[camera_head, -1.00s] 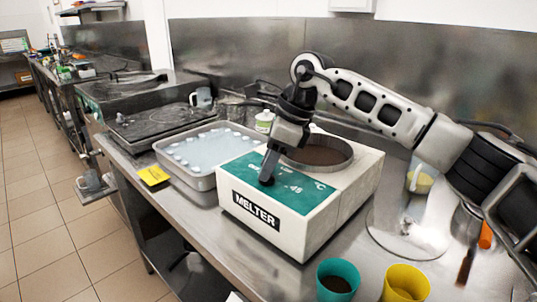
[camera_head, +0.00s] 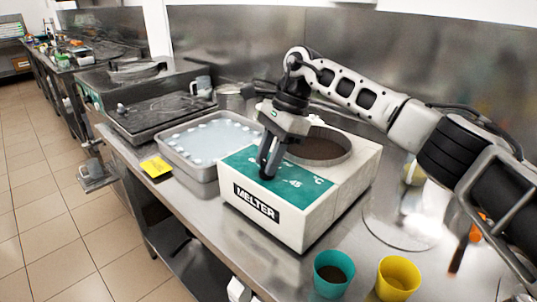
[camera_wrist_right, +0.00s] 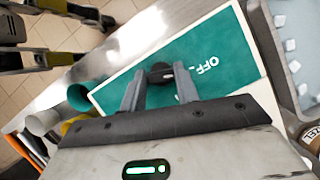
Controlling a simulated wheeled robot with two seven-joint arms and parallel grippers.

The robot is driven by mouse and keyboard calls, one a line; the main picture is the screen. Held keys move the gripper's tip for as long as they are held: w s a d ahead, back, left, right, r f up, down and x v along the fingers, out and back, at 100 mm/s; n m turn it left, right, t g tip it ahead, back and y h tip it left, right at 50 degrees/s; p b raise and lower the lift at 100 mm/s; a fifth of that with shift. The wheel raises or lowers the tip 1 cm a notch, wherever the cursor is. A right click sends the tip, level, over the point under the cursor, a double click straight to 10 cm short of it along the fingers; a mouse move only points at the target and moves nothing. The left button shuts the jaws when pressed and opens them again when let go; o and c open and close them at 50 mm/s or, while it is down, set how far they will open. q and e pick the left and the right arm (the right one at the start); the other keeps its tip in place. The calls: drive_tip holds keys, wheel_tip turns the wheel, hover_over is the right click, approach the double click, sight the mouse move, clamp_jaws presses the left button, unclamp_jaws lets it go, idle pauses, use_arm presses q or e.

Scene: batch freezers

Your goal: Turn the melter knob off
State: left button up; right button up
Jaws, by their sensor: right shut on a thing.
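The melter (camera_head: 252,205) is a white box with a green top panel and a round well of brown contents. Its small dark knob (camera_wrist_right: 161,71) shows between the fingertips in the right wrist view, with the white word OFF (camera_wrist_right: 207,65) printed on the green panel beside it. My right gripper (camera_head: 267,174) points down at the panel and is shut on the knob; it also shows in the right wrist view (camera_wrist_right: 160,82). In the head view the fingers mostly hide the knob. My left gripper is not in view.
A metal tray of pale liquid with white lumps (camera_head: 181,163) stands left of the melter, near a yellow sponge (camera_head: 156,167). A teal cup (camera_head: 333,274) and a yellow cup (camera_head: 398,278) stand in front on the right.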

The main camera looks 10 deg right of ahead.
idle(0.3)
drive_tip(key=o, duration=1)
drive_tip(key=shift+r, duration=0.1)
drive_tip(key=p+v, duration=0.1)
drive_tip(key=v, duration=1.5)
drive_tip(key=shift+s, duration=0.15)
